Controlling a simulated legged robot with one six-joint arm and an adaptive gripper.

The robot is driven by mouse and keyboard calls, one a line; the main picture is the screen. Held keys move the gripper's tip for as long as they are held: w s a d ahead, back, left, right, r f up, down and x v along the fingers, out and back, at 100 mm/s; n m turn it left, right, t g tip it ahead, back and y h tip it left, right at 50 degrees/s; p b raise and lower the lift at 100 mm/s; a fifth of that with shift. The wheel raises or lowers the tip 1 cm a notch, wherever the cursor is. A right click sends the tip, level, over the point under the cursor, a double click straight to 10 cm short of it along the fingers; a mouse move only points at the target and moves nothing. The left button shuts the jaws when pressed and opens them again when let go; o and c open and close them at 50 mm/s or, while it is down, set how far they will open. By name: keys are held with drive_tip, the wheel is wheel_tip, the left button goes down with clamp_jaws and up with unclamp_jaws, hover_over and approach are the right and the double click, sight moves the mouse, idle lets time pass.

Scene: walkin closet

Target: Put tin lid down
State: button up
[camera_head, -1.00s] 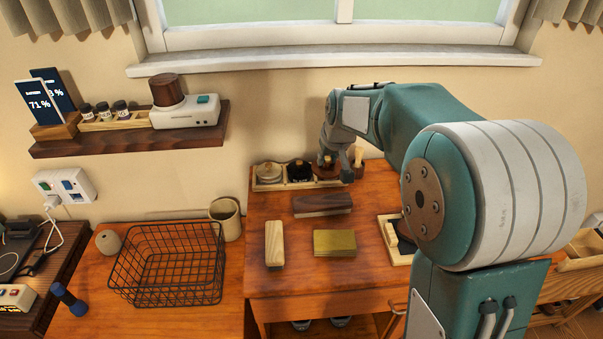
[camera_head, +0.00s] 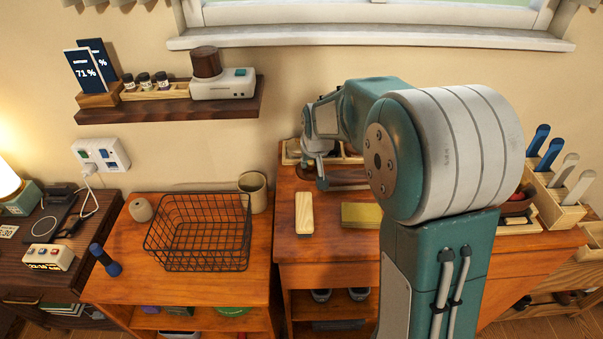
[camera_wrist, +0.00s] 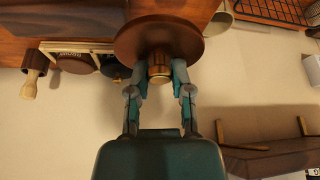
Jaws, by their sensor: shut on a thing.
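My gripper (camera_wrist: 160,72) is shut on the knob. The wrist view shows a brown-topped tin (camera_wrist: 75,64) and a dark tin (camera_wrist: 113,69) in the rack beside the lid. Whether the lid touches anything is unclear.
A pale block brush (camera_head: 304,212) and a yellow cloth (camera_head: 360,215) lie on the desk. A dark wooden block (camera_head: 347,177) lies behind them. A wire basket (camera_head: 200,235) and a beige cup (camera_head: 253,190) stand to the left. Bare desk shows at the front.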

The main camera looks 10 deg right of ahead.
approach(298, 178)
drive_tip(key=shift+w+a+f, duration=0.1)
drive_tip(key=shift+w+a, duration=0.2)
drive_tip(key=shift+a, duration=0.35)
drive_tip(key=shift+w+d+f, duration=0.8)
drive_tip(key=shift+w+f, duration=0.1)
drive_tip(key=shift+f, duration=0.15)
drive_tip(key=shift+w+d+f, duration=0.15)
drive_tip(key=shift+d+f, duration=0.05)
drive_tip(key=f, duration=0.1)
drive_tip(key=a+f, duration=0.1)
drive_tip(key=f, duration=0.1)
drive_tip(key=shift+w+f, duration=0.1)
drive_tip(key=shift+a, duration=0.3)
drive_tip(key=o, duration=0.8)
drive_tip(key=shift+d+f, duration=0.1)
drive_tip(key=shift+d, duration=0.35)
drive_tip(key=shift+o, duration=0.2)
drive_tip(key=shift+d, duration=0.15)
